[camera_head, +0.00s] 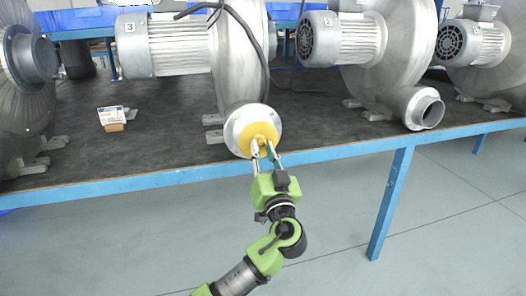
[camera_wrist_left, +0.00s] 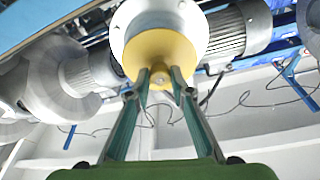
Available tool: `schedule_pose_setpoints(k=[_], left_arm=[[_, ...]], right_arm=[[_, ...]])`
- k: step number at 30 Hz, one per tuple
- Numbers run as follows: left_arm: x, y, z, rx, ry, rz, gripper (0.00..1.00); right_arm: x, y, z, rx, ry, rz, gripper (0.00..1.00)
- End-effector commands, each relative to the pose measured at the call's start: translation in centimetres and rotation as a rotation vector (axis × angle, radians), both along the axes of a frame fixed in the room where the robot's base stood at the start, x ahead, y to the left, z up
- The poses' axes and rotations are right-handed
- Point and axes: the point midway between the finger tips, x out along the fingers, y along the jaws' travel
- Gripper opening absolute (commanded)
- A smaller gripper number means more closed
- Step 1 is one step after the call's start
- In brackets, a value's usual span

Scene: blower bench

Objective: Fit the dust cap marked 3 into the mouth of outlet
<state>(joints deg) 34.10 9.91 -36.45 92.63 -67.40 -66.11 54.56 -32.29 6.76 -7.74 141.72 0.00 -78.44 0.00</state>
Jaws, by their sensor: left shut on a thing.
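The yellow dust cap (camera_head: 262,131) is at the round metal outlet (camera_head: 235,128) of the blower marked 3 (camera_head: 180,45). My left gripper (camera_head: 265,152) is shut on the cap's small knob and faces the outlet from the front. In the left wrist view the cap (camera_wrist_left: 165,50) lies over the outlet flange (camera_wrist_left: 124,30), with the gripper's fingertips (camera_wrist_left: 160,80) on both sides of the knob. The cap covers most of the mouth. I cannot tell how deep it sits. No mark on the cap is readable. My right gripper is not in view.
The dark bench top has a blue front edge (camera_head: 330,150) just below the outlet. Another blower (camera_head: 345,38) with an open outlet (camera_head: 425,108) stands to the right. A small box (camera_head: 112,118) lies to the left. A black cable hangs over blower 3.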

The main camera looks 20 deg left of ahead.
Motion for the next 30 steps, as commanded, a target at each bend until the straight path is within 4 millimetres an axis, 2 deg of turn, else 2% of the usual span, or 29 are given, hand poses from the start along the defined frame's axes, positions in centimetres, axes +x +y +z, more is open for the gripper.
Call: schedule_pose_setpoints(k=[6,7,9,21,26,30], left_arm=[[0.0,0.1,0.0,0.0,0.0,0.001,0.0],[0.0,0.1,0.0,0.0,0.0,0.001,0.29],[0.0,0.0,0.0,0.0,0.0,0.001,0.4],[-0.4,-0.3,-0.2,0.0,0.001,-0.001,0.4],[-2.4,-1.5,-0.9,-0.002,0.003,-0.003,0.4],[-5.0,-2.9,-1.8,-0.004,0.003,-0.002,0.4]], right_arm=[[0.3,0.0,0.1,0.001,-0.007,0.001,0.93],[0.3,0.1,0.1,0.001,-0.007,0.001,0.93],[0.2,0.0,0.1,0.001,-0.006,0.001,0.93],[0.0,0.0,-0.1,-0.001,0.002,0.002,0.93],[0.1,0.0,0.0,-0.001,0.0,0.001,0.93],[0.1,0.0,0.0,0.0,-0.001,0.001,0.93]])
